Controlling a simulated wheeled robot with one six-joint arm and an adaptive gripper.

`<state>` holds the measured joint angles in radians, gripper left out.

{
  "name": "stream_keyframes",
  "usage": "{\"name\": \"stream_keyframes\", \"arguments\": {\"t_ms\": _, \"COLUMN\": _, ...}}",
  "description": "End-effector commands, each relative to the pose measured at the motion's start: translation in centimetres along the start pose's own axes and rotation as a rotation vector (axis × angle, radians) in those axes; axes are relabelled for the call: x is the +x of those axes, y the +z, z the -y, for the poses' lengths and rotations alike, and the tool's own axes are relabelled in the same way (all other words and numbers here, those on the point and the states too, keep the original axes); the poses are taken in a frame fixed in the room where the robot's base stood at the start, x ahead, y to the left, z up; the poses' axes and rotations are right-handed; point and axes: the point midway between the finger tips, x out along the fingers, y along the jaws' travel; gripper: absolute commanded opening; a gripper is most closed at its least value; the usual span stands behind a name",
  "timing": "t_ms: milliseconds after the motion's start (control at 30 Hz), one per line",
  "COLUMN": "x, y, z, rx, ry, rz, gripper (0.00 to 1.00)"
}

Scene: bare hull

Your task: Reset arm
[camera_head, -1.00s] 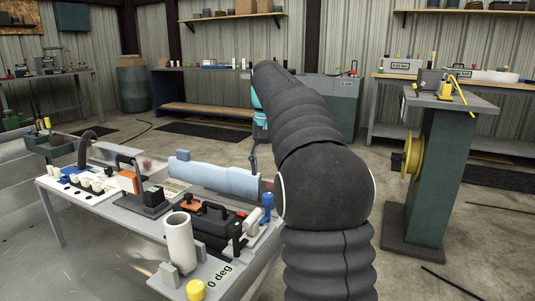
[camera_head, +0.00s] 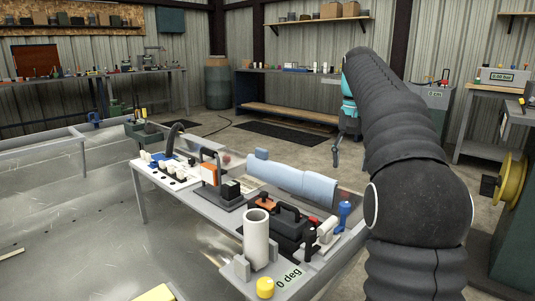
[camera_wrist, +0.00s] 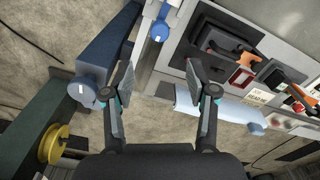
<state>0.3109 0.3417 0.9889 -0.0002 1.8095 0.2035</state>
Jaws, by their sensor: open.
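My black, sleeved arm rises on the right of the head view and reaches toward the back. My gripper (camera_head: 337,148) hangs at its far end, small in that view, beyond the grey bench (camera_head: 150,205). In the wrist view my gripper (camera_wrist: 160,74) has its two fingers spread wide with nothing between them. The floor and the bench edge lie beyond the gap. The right finger overlaps the view of the bench, with a pale blue cylinder (camera_wrist: 228,108) behind it. No contact with anything is visible.
The bench carries the pale blue cylinder (camera_head: 290,181), a black toolbox (camera_head: 283,228), a white upright tube (camera_head: 256,238) and a blue-topped post (camera_head: 344,213). A yellow reel (camera_head: 510,180) on a green stand is at right. Open floor lies behind the bench.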

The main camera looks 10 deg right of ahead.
Motion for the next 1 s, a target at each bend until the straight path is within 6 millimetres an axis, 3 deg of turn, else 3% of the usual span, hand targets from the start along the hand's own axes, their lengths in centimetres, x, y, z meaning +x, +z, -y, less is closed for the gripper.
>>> {"name": "stream_keyframes", "arguments": {"t_ms": 167, "x": -0.4, "y": 2.3, "z": 0.8, "rx": -0.037, "ry": -0.008, "rz": -0.035, "gripper": 0.57}}
{"name": "stream_keyframes", "arguments": {"t_ms": 467, "x": 0.8, "y": 10.5, "z": 2.4, "rx": -0.167, "ry": -0.036, "rz": -0.156, "gripper": 0.57}}
{"name": "stream_keyframes", "arguments": {"t_ms": 767, "x": 5.0, "y": 19.4, "z": 2.7, "rx": -0.298, "ry": -0.068, "rz": -0.279, "gripper": 0.57}}
{"name": "stream_keyframes", "arguments": {"t_ms": 1000, "x": 10.4, "y": 26.3, "z": 1.9, "rx": -0.401, "ry": -0.096, "rz": -0.378, "gripper": 0.57}}
